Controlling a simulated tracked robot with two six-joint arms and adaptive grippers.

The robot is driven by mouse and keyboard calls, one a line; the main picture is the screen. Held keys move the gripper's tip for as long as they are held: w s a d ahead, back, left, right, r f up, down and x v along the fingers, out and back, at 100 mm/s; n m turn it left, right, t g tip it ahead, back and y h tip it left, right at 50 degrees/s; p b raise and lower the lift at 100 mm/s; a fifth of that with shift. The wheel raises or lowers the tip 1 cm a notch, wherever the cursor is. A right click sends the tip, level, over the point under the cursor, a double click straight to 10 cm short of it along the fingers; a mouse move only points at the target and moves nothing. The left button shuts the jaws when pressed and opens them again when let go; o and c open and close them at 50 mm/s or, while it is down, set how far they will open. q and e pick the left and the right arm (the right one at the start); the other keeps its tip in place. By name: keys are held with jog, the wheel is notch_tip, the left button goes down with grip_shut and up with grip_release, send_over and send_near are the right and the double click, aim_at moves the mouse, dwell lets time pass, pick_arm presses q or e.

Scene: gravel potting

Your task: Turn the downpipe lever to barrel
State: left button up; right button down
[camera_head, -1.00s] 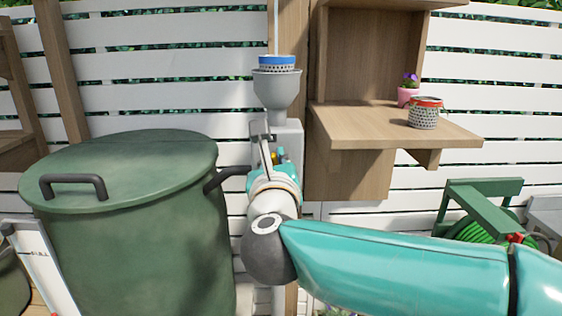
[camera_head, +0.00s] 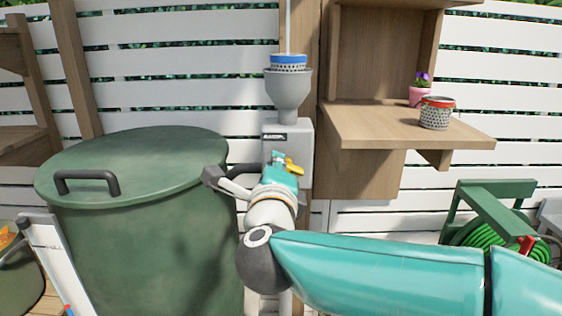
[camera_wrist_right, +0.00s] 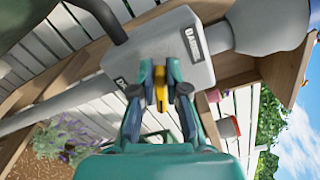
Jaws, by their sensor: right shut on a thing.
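A grey diverter box (camera_head: 300,140) sits on the downpipe below a grey funnel (camera_head: 288,92). It carries a small dark label too small to read for sure. The yellow lever (camera_head: 293,165) is on its front; the right wrist view shows it (camera_wrist_right: 160,88) between my fingers. My right gripper (camera_head: 281,160) is at the box front, and the right wrist view shows its fingers (camera_wrist_right: 160,72) closed on both sides of the lever. The lever's pivot is partly hidden. My left gripper is not in view.
A green lidded barrel (camera_head: 140,240) stands left of the box, with a dark pipe (camera_head: 245,168) between them. A wooden shelf (camera_head: 400,130) at right holds a speckled pot (camera_head: 436,113) and a pink flowerpot (camera_head: 420,97). A green hose reel (camera_head: 490,215) is at lower right.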

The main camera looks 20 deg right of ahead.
jog(key=shift+a+f+n+p, duration=0.1)
jog(key=shift+f+n+p, duration=0.25)
jog(key=shift+n, duration=0.8)
jog(key=shift+a+f+n+p, duration=0.1)
jog(key=shift+f+n, duration=0.3)
jog(key=shift+n, duration=0.75)
jog(key=shift+f, duration=0.1)
jog(key=c, duration=1.2)
grip_release()
jog(key=shift+r, duration=0.2)
jog(key=shift+s, duration=0.1)
jog(key=v, duration=1.1)
jog(key=shift+s+a, duration=0.15)
jog(key=shift+s, duration=0.2)
